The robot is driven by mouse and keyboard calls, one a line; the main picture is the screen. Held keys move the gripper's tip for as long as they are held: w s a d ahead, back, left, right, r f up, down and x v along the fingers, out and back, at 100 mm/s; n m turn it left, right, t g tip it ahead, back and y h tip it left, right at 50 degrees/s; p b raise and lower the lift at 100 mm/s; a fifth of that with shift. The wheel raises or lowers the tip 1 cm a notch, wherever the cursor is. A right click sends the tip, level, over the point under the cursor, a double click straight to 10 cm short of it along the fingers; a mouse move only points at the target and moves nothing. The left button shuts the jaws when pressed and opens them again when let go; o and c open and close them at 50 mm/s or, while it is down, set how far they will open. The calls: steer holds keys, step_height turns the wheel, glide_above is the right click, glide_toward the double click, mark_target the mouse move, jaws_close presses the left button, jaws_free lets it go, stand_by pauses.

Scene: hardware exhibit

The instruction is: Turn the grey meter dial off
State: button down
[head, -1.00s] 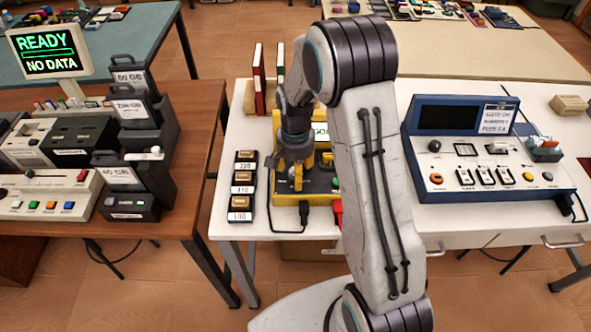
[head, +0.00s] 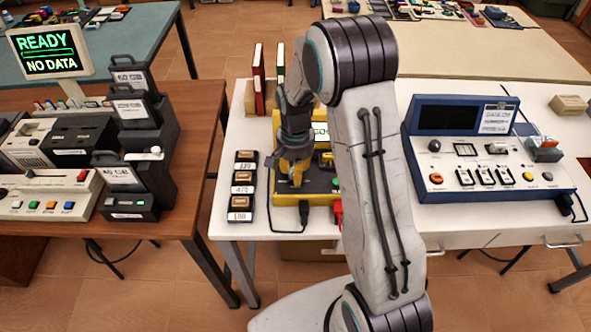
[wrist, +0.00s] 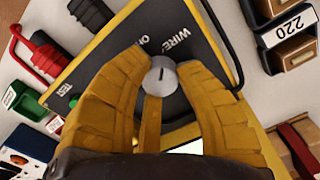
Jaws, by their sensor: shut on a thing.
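The grey meter dial (wrist: 160,75) is a small round knob with a dark pointer line, on the dark panel of a yellow-edged meter (wrist: 103,42). In the head view, the meter (head: 322,186) stands on the white table. My gripper (head: 296,172) points down over its left part and hides the dial there.
Labelled dark blocks (head: 242,187) lie left of the meter, one marked 220 (wrist: 288,32) in the wrist view. Red (wrist: 48,58) and black leads plug into the meter. A blue console (head: 470,180) stands to the right. Red books (head: 258,72) stand behind.

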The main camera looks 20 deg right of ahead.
steer(key=shift+f+n, duration=0.1)
steer(key=shift+n, duration=0.2)
steer(key=n+b, duration=0.1)
steer(key=n, duration=0.2)
steer(key=shift+n+b, duration=0.4)
steer(key=n+b, duration=0.1)
steer(key=n, duration=0.3)
steer(key=shift+s+n, duration=0.1)
steer(key=shift+n, duration=0.2)
steer(key=n+b, duration=0.1)
steer(key=n, duration=0.3)
steer(key=shift+n+b, duration=0.3)
steer(key=shift+n, duration=2.1)
steer(key=c, duration=0.8)
jaws_free()
